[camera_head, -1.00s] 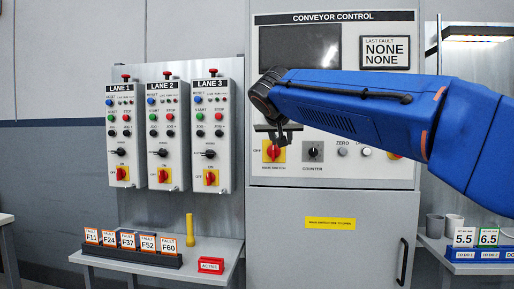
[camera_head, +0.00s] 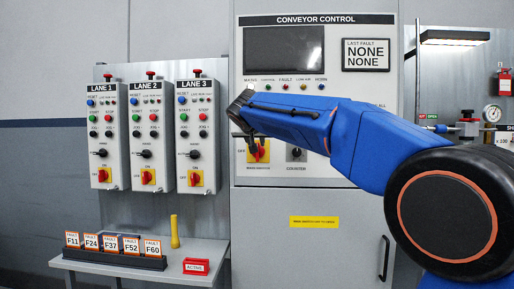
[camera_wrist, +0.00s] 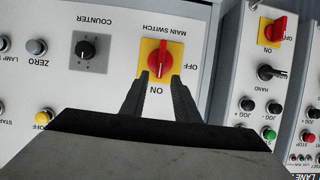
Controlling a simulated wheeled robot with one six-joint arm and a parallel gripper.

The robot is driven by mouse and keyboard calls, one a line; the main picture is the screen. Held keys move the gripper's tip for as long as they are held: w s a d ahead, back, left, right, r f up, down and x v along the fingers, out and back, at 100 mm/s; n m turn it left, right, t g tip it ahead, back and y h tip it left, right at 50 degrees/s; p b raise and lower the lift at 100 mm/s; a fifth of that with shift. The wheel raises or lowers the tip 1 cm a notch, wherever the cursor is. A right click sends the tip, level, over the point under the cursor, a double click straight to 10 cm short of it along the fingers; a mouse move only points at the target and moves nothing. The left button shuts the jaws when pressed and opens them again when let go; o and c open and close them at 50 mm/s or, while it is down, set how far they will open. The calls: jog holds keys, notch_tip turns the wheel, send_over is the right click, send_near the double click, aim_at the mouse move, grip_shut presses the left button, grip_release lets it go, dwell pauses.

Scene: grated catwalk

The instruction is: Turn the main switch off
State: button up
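The main switch (camera_head: 259,153) is a red rotary handle on a yellow plate, low on the conveyor control panel. In the wrist view, which is upside down, the main switch (camera_wrist: 161,58) shows its handle nearly upright, slightly tilted, in line with the ON mark; OFF is to one side. My gripper (camera_wrist: 160,80) is open, its two dark fingers apart and pointing at the switch, with the tips near the handle's ON end. Whether they touch it cannot be told. In the head view my gripper (camera_head: 250,138) partly covers the plate's top.
The counter knob (camera_wrist: 86,48) sits beside the main switch. The lane 3 box (camera_head: 197,135) stands close by, with its own red switch (camera_head: 195,178). A shelf with fault cards (camera_head: 112,245) and a yellow cylinder (camera_head: 175,232) is below.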

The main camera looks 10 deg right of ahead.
jog(key=shift+x, duration=2.95)
grip_shut()
